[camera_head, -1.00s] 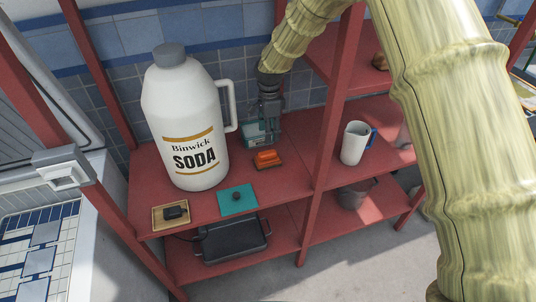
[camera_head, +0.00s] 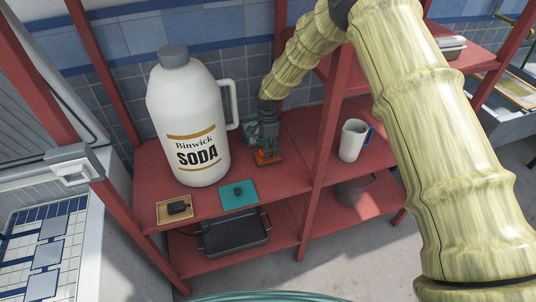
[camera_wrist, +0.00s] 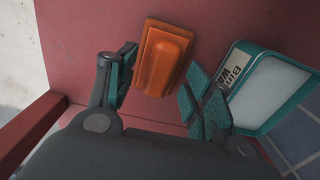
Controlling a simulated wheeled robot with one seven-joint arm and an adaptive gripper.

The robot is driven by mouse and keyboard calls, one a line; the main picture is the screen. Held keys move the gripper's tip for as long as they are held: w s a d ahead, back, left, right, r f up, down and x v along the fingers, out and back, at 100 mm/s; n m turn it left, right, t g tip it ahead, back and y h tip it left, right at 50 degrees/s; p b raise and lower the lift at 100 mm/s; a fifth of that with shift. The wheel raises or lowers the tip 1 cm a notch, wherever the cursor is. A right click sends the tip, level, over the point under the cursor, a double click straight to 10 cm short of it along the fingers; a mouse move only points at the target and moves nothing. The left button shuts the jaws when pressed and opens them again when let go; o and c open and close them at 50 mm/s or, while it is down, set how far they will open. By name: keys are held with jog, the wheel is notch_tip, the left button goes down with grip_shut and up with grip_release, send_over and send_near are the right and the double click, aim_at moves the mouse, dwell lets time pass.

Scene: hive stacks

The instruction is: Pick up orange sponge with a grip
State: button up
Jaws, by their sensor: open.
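The orange sponge (camera_wrist: 163,60) lies on the red shelf in the wrist view, a block with a raised handle-like top. It also shows in the head view (camera_head: 268,157), partly covered by my gripper. My gripper (camera_wrist: 157,90) is open, with one teal-padded finger on the left and the other on the right. The sponge is between and just beyond the fingertips in the wrist view, and I see no finger closed on it. In the head view my gripper (camera_head: 267,149) points down right at the sponge. Whether it touches the sponge is unclear.
A large white soda jug (camera_head: 187,120) stands left of my gripper. A teal-rimmed container (camera_wrist: 272,92) with a label is close by the right finger. A teal mat (camera_head: 239,195) lies in front, a white mug (camera_head: 353,140) stands right, and a red post (camera_head: 322,140) rises between.

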jog(key=shift+f, duration=0.3)
jog(key=c, duration=1.1)
jog(key=shift+r, duration=0.1)
